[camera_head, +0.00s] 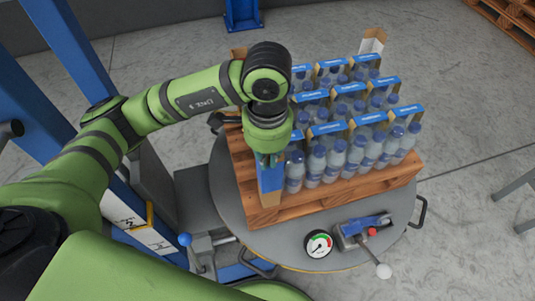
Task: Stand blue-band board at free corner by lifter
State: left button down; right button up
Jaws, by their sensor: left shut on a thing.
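The blue-band board (271,182) is an upright cardboard strip with a blue band, at the near left corner of the wooden pallet (335,199). My left gripper (268,153) is above it and shut on it; the wrist hides most of the fingers. I cannot tell whether the board's foot touches the pallet. Packs of blue-capped bottles (338,158) with blue-and-brown carton tops stand on the pallet. Another board (373,41) stands at the far right corner, and a brown board top (238,53) shows at the far left. My right gripper is out of view.
The pallet sits on a round grey turntable (285,240) with side handles. The blue lifter frame (88,60) stands at left, with a blue-knobbed lever (186,240) near the turntable.

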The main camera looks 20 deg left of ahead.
pick_arm(q)
jog(key=shift+f, duration=0.15)
jog(key=c, duration=1.4)
grip_release()
jog(key=shift+o, duration=0.2)
notch_tip(320, 180, up, 12)
jog(key=shift+r, duration=0.2)
